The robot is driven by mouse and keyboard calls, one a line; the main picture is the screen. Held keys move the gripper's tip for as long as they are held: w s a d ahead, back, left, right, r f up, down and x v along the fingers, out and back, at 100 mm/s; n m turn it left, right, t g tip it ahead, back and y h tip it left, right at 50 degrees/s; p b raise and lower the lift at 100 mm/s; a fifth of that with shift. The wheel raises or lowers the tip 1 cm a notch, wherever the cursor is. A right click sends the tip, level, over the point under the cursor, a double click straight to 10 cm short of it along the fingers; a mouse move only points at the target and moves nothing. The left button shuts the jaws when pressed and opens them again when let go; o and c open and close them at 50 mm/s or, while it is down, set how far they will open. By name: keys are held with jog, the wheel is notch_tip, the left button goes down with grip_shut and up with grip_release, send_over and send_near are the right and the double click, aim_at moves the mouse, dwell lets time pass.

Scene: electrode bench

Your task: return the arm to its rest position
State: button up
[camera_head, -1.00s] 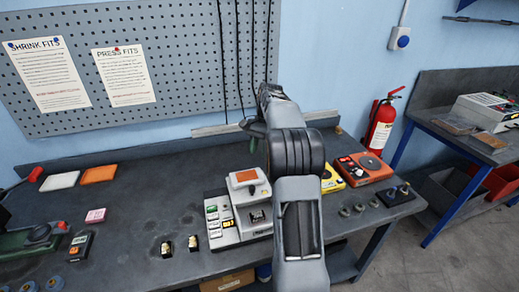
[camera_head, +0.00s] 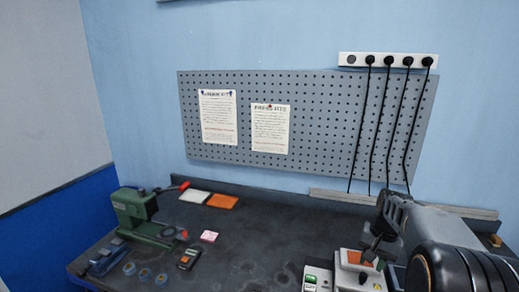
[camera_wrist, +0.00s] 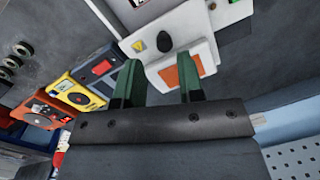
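My arm (camera_head: 432,228) reaches in from the lower right of the head view, over the right part of the bench. In the wrist view my gripper (camera_wrist: 158,78) shows two green fingers spread apart with nothing between them. Past the fingertips is a white device with an orange panel (camera_wrist: 181,71) and a dark knob (camera_wrist: 165,42). In the head view the top of that white device (camera_head: 349,257) shows just below the gripper end, partly hidden by it. I cannot tell the exact gap between the fingers and the device.
The dark bench (camera_head: 255,240) holds a green machine (camera_head: 135,213), white and orange pads (camera_head: 222,201), a pink block (camera_head: 209,236) and a small meter (camera_head: 188,259). Black cords hang from a power strip (camera_head: 388,60) near my arm. The wrist view shows yellow (camera_wrist: 90,74) and orange (camera_wrist: 45,107) devices.

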jog(key=s+a+r+n+t, duration=0.1)
jog(key=s+a+n+t, duration=0.1)
jog(key=s+a, duration=0.5)
jog(key=s+a+r+n+t+h, duration=0.1)
jog(key=s+a+r+n+t, duration=0.1)
jog(key=s+a+n, duration=0.3)
jog(key=s+a, duration=0.2)
jog(key=shift+s+a+r+t, duration=0.15)
jog(key=shift+s+a+t, duration=0.05)
jog(key=shift+a+t, duration=0.2)
jog(key=shift+d, duration=0.1)
